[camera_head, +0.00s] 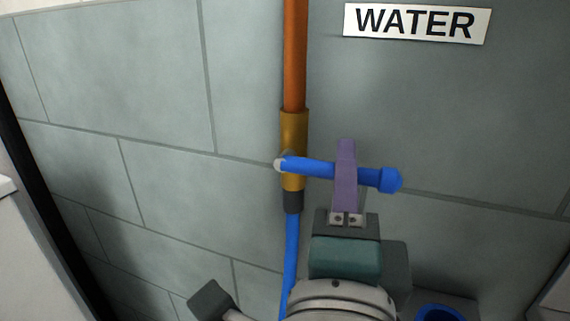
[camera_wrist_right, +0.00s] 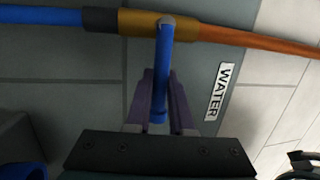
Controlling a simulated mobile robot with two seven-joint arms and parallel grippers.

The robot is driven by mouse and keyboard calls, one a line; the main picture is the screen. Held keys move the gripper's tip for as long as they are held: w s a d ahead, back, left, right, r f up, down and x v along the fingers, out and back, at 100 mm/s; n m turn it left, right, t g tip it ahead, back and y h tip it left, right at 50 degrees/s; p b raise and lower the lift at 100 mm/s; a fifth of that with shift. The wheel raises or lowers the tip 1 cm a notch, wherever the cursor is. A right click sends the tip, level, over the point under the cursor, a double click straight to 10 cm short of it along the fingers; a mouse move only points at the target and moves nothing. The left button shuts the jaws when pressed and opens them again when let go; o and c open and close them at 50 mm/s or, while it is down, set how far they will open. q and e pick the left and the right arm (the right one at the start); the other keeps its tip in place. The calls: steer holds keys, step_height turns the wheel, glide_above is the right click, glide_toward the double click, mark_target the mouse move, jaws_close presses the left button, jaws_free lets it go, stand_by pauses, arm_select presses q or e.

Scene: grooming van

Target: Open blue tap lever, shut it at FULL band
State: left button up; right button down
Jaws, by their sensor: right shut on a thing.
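The blue tap lever (camera_head: 312,167) sticks out sideways to the right from a brass valve (camera_head: 293,128) on a copper pipe. My right gripper (camera_head: 346,165) has its purple fingers around the lever, near its knobbed outer end. In the right wrist view the lever (camera_wrist_right: 163,70) runs between the two fingers (camera_wrist_right: 160,100) from the brass valve (camera_wrist_right: 140,24). The right gripper is shut on the lever. My left gripper is not in view. No FULL band or fill gauge shows in either view.
A copper pipe (camera_head: 296,55) runs up from the valve and a blue hose (camera_head: 291,255) runs down. A WATER sign (camera_head: 417,23) is on the grey tiled wall. A blue round rim (camera_head: 438,313) shows at the lower right. The wall left of the pipe is clear.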

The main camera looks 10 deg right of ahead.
steer(key=shift+f, duration=0.15)
stand_by(0.3)
steer(key=c, duration=1.1)
jaws_free()
steer(key=b+v, duration=0.2)
steer(key=v, duration=0.8)
